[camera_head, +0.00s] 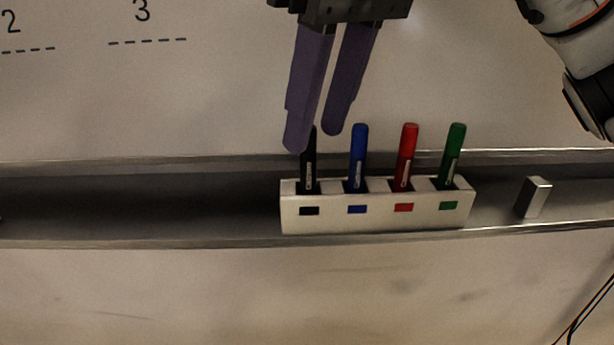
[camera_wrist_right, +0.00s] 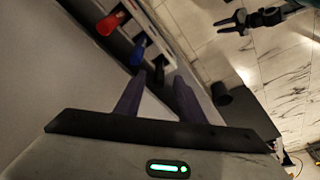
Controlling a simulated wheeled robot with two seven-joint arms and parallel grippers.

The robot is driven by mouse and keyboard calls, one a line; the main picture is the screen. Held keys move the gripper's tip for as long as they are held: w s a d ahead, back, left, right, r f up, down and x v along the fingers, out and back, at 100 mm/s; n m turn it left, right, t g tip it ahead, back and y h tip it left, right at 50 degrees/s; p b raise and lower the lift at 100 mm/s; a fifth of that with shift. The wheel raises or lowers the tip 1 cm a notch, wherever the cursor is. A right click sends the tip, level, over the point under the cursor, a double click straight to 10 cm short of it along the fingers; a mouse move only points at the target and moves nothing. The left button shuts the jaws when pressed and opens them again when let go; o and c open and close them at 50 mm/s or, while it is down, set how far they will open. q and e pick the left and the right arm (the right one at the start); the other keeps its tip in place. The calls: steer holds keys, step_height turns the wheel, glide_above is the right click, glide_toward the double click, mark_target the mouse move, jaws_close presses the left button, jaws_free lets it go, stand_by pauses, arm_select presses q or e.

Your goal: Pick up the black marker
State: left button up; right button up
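The black marker (camera_head: 309,172) stands upright in the leftmost slot of a white holder (camera_head: 375,218). My right gripper (camera_head: 315,141) has purple fingers and is open, pointing down at the marker's top. In the head view one fingertip overlaps the marker's upper end and hides part of it. In the right wrist view the black marker (camera_wrist_right: 159,73) shows between the fingertips of the right gripper (camera_wrist_right: 160,77), with nothing gripped. My left gripper (camera_wrist_right: 238,22) shows small and dark at the top right of the wrist view, apart from the holder, with its fingers apart.
Blue (camera_head: 357,160), red (camera_head: 405,158) and green (camera_head: 453,155) markers stand in the other slots, close beside the black one. The holder sits in a metal tray (camera_head: 130,243) below a whiteboard (camera_head: 200,110). A small grey block (camera_head: 533,197) is to the right; the tray's left is clear.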

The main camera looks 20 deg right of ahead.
mark_target(302, 178)
steer(key=x, duration=0.5)
steer(key=shift+f, duration=0.15)
jaws_close()
